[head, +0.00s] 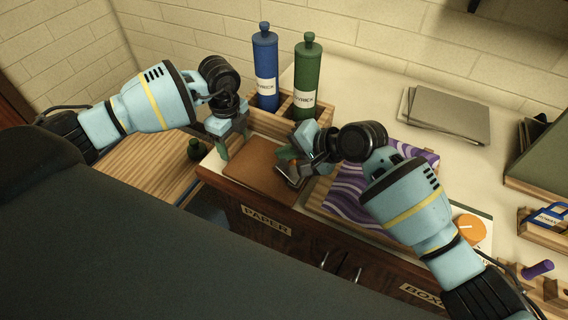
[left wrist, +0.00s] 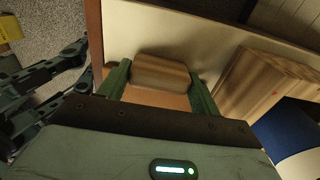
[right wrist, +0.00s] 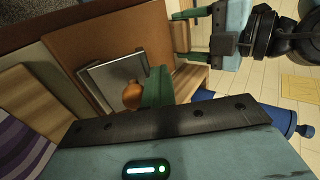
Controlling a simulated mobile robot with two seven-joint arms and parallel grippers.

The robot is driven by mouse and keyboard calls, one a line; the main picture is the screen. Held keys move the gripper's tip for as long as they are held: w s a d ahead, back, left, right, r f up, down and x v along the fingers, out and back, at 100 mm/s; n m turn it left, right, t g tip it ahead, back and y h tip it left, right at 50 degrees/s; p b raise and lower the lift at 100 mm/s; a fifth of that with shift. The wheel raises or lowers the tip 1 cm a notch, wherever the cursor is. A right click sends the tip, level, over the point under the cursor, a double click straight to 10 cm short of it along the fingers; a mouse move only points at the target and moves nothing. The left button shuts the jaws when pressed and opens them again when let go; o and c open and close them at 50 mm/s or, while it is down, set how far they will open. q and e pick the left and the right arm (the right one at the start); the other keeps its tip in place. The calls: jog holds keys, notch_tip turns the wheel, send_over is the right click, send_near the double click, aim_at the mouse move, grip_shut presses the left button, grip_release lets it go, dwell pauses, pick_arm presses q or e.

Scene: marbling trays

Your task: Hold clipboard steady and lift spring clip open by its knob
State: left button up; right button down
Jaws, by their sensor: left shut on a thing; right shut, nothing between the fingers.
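The brown clipboard (head: 255,176) lies at the counter's front edge and also shows in the right wrist view (right wrist: 70,48). Its metal spring clip (right wrist: 98,88) carries a copper-coloured round knob (right wrist: 133,95). My left gripper (head: 232,140) is shut on a wooden grip block (left wrist: 160,72) at the clipboard's end, with a green finger on each side. My right gripper (head: 288,153) is shut and empty over the clip. Its green fingertips (right wrist: 157,88) are right beside the knob; I cannot tell whether they touch it. How far the clip is raised is unclear.
A blue bottle (head: 265,65) and a green bottle (head: 307,75) stand in a wooden rack behind the clipboard. Purple marbled paper (head: 347,197) lies to the right, partly under my right arm. Grey sheets (head: 447,115) lie farther back.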

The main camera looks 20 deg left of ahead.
pick_arm(q)
jog(key=shift+w+a, duration=0.1)
jog(key=shift+a, duration=0.4)
pick_arm(e)
jog(key=shift+w+d+f, duration=0.1)
jog(key=shift+d+f, duration=0.35)
jog(key=shift+d, duration=0.55)
jog(key=shift+d+r, duration=0.3)
jog(key=shift+d, duration=0.2)
jog(key=shift+s+d, duration=0.25)
jog(key=shift+d, duration=0.4)
dwell(0.5)
jog(key=shift+d, duration=0.25)
pick_arm(q)
jog(key=shift+f, duration=0.1)
jog(key=shift+d, duration=0.15)
pick_arm(e)
jog(key=shift+w+a+r, duration=0.1)
jog(key=shift+a+r, duration=0.2)
jog(key=shift+r, duration=0.45)
jog(key=shift+w+a+r, duration=0.1)
jog(key=shift+a+r, duration=0.2)
jog(key=shift+r, duration=0.45)
jog(key=shift+a+r, duration=0.3)
jog(key=shift+r, duration=0.45)
pick_arm(q)
jog(key=shift+d, duration=0.15)
pick_arm(e)
jog(key=shift+a+r, duration=0.35)
jog(key=shift+r, duration=0.45)
